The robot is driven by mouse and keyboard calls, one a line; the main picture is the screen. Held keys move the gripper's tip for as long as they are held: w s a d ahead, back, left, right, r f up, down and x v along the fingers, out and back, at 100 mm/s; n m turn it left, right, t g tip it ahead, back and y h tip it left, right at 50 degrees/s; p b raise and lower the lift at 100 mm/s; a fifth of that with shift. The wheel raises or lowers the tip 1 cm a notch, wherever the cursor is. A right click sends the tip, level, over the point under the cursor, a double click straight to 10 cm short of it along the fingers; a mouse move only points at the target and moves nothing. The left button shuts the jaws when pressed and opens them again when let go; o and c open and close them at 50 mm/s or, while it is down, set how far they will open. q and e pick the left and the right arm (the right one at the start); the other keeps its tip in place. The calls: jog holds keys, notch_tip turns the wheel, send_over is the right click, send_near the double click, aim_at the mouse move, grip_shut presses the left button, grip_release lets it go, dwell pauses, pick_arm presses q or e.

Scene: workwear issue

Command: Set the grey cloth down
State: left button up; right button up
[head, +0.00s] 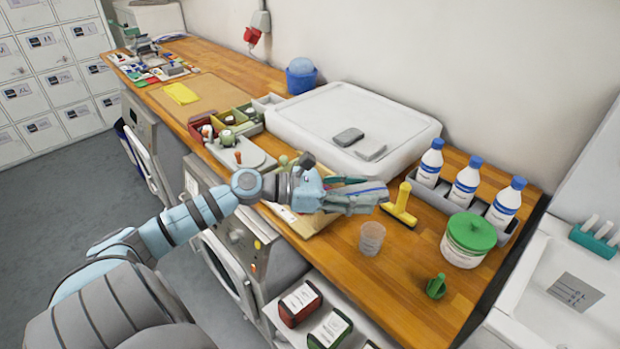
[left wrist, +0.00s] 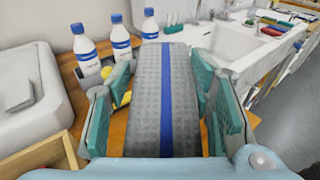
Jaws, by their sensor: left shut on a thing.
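My left gripper (head: 350,196) is shut on the grey cloth (left wrist: 145,105), a folded, textured grey piece with a blue stripe along it. The cloth sits between the two teal-padded fingers in the left wrist view and points away from the wrist. In the head view the gripper is over the wooden counter (head: 405,262), left of a yellow-handled tool, and hides most of the cloth. I cannot tell exactly how high it is above the counter. My right gripper is not in view.
A white raised tray (head: 300,125) holds two grey pads. Several blue-capped bottles (head: 465,182) stand in a grey rack. A yellow squeegee-like tool (head: 401,203), a clear cup (head: 371,238), a green-lidded tub (head: 467,240) and a green object (head: 436,286) stand nearby. A sink is at the right.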

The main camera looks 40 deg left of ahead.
pick_arm(q)
jog(key=w+a+r+n+t+y, duration=0.1)
jog(key=w+a+r+n+y, duration=0.15)
jog(key=a, duration=0.45)
jog(key=w+a+r+n+y+p, duration=0.1)
jog(key=w+a+r+n+y, duration=0.1)
jog(key=w+a+r+y, duration=0.3)
jog(key=w+a+n+t+y, duration=0.1)
jog(key=w+a+n+y, duration=0.15)
jog(key=a, duration=0.55)
jog(key=f+b, duration=0.1)
jog(key=f, duration=0.5)
jog(key=f+b, duration=0.1)
jog(key=f, duration=0.6)
jog(key=f+b, duration=0.1)
jog(key=f, duration=0.5)
jog(key=shift+s+a+f+b, duration=0.1)
jog(key=shift+s+f+b, duration=0.15)
jog(key=shift+f+b, duration=0.15)
jog(key=shift+r, duration=0.1)
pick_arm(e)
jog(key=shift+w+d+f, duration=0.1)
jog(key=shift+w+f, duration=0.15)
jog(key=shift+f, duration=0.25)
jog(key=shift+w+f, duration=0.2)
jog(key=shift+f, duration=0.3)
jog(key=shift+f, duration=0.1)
